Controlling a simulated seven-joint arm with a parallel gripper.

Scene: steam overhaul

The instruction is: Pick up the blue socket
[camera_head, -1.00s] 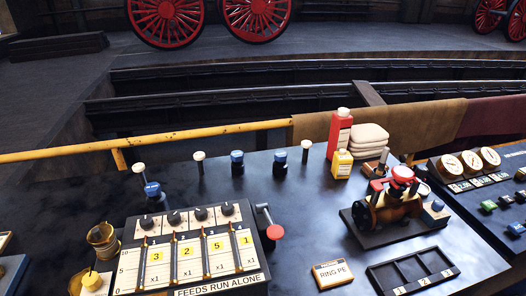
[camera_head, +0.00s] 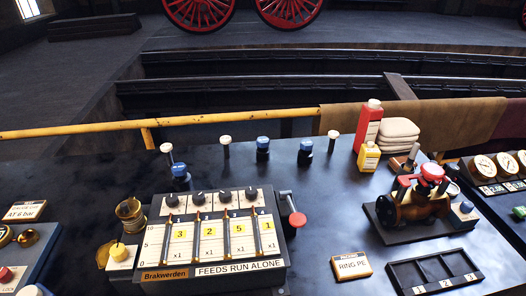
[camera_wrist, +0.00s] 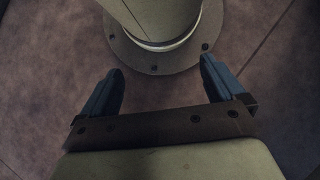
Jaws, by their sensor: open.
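Three small blue-topped dark pieces stand at the back of the bench in the head view: one behind the slider panel (camera_head: 181,173), one further right (camera_head: 262,146), and one right of that (camera_head: 305,150). Another blue-topped piece (camera_head: 466,207) is at the right end of the valve's base. I cannot tell which of these is the blue socket. My gripper (camera_wrist: 160,85) shows only in the wrist view. Its two blue-grey fingers are wide apart with nothing between them. A round bolted flange (camera_wrist: 192,62) is just beyond the fingertips, and no blue piece shows there.
White-topped pins (camera_head: 225,141) stand among the blue pieces. A slider panel (camera_head: 240,272), a brass valve (camera_head: 410,208), a compartment tray (camera_head: 398,278) and a red bottle (camera_head: 368,125) crowd the bench. A yellow rail (camera_head: 200,119) runs behind. Bare bench shows right of the panel.

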